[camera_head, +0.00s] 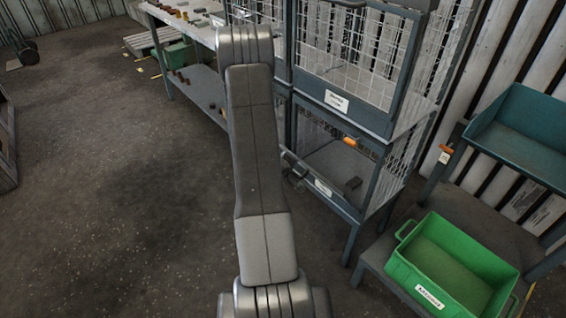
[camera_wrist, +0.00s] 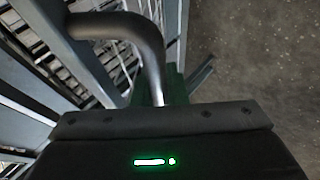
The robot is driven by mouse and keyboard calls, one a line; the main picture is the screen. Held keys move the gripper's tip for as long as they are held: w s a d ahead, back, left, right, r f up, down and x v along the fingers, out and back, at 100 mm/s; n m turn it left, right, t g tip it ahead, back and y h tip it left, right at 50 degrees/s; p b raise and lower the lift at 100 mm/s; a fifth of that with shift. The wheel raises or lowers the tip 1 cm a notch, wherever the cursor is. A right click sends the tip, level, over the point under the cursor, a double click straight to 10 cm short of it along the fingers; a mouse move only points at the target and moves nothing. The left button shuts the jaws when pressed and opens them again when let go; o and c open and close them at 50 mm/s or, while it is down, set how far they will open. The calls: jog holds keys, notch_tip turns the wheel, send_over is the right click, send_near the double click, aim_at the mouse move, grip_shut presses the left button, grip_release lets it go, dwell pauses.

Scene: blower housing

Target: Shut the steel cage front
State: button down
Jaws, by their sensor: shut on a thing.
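The steel cage (camera_head: 365,200) stands right of my arm in the head view, a blue-grey frame with wire mesh sides. Its lower bay shows a white label (camera_head: 322,187) on the bottom rail and a dark block (camera_head: 352,185) inside. My gripper (camera_head: 296,172) is at the bay's left side, mostly hidden by my arm. In the wrist view, a bent grey metal handle (camera_wrist: 125,27) runs down into my gripper (camera_wrist: 160,100), which is shut on it. Blue-grey frame bars (camera_wrist: 35,75) lie left. How far the front stands open is unclear.
An upper mesh cage (camera_head: 345,45) is above the lower bay. A green bin (camera_head: 408,262) sits on a low bench at the right, below a teal tray (camera_head: 520,135). A workbench (camera_head: 190,30) stands behind my arm.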

jog(key=w+d+r+p, duration=0.1)
jog(key=p, duration=0.2)
jog(key=w+d+r+g+y+p, duration=0.1)
jog(key=d+r+p, duration=0.1)
jog(key=p, duration=0.2)
jog(key=w+d+r+g+y+p, duration=0.1)
jog(key=w+d+r+p, duration=0.1)
jog(key=p, duration=0.2)
jog(key=shift+d+r+m, duration=0.1)
jog(key=shift+r+m, duration=0.15)
jog(key=shift+m, duration=0.05)
jog(key=w+d+r+g+y+b, duration=0.1)
jog(key=w+d+y+b, duration=0.1)
jog(key=w+d, duration=0.2)
jog(key=shift+w+d+r, duration=0.2)
jog(key=shift+d+r, duration=0.1)
jog(key=shift+d, duration=0.85)
jog(key=shift+r, duration=0.1)
jog(key=c, duration=1.5)
grip_release()
jog(key=shift+c, duration=0.2)
jog(key=shift+o, duration=0.4)
jog(key=shift+r, duration=0.1)
